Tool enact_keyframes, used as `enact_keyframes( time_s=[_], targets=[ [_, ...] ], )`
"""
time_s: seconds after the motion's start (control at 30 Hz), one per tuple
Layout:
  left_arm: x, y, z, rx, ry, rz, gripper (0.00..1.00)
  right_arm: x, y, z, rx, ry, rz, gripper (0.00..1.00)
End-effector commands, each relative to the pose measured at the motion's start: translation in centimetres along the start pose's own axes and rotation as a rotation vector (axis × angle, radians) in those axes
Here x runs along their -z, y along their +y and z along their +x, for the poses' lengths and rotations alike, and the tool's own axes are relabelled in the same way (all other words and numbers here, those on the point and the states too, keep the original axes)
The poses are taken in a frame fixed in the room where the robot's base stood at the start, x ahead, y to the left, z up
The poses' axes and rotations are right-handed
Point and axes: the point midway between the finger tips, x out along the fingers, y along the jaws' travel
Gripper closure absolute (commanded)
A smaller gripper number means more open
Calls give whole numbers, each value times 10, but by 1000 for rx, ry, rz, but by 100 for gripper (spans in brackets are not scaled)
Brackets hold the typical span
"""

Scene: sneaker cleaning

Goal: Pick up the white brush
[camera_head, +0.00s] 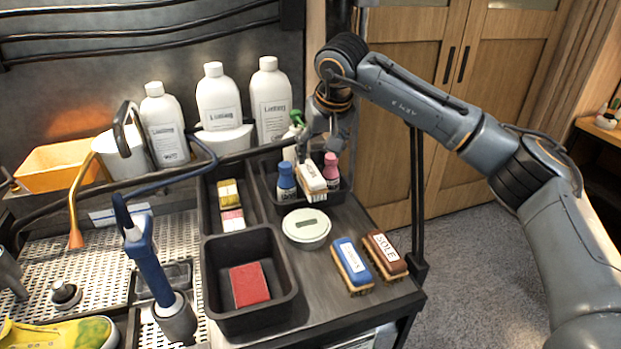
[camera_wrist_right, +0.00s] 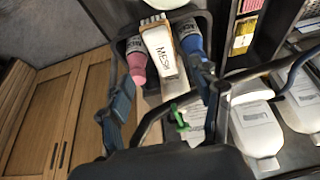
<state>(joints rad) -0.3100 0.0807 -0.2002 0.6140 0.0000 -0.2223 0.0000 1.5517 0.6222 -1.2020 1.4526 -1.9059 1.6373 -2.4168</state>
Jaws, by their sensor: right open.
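The white brush (camera_head: 311,178), labelled MESH in the right wrist view (camera_wrist_right: 163,55), stands tilted in a small black tray (camera_head: 342,196). It sits between a blue-capped bottle (camera_head: 286,181) and a pink bottle (camera_head: 331,168). My right gripper (camera_head: 320,148) is over the back of this tray, close to the brush. In the right wrist view its open fingers (camera_wrist_right: 162,92) are spread to either side of the brush's near end, with nothing gripped. My left gripper is not in view.
A blue brush (camera_head: 352,262) and a brown SOLE brush (camera_head: 384,255) lie at the right table edge. A round white tin (camera_head: 306,227) is in front of the tray. White bottles (camera_head: 271,103) stand behind. A green-topped bottle (camera_wrist_right: 181,120) is close to the gripper.

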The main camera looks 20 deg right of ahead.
Motion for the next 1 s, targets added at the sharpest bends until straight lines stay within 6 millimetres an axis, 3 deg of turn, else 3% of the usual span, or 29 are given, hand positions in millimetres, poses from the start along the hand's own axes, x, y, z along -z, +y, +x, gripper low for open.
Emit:
enact_keyframes(
  time_s=[0.17,0.43,0.63,0.93,1.0],
  targets=[
    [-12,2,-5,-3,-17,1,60,0,-1,26,1,-2,-1,36],
    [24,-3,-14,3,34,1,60,2,-1,49,1,-4,0,36],
    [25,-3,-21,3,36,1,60,3,-1,78,2,-2,0,36],
    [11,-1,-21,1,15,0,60,3,-1,84,2,1,0,36],
    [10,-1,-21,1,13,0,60,3,-1,84,2,1,0,48]
  ],
)
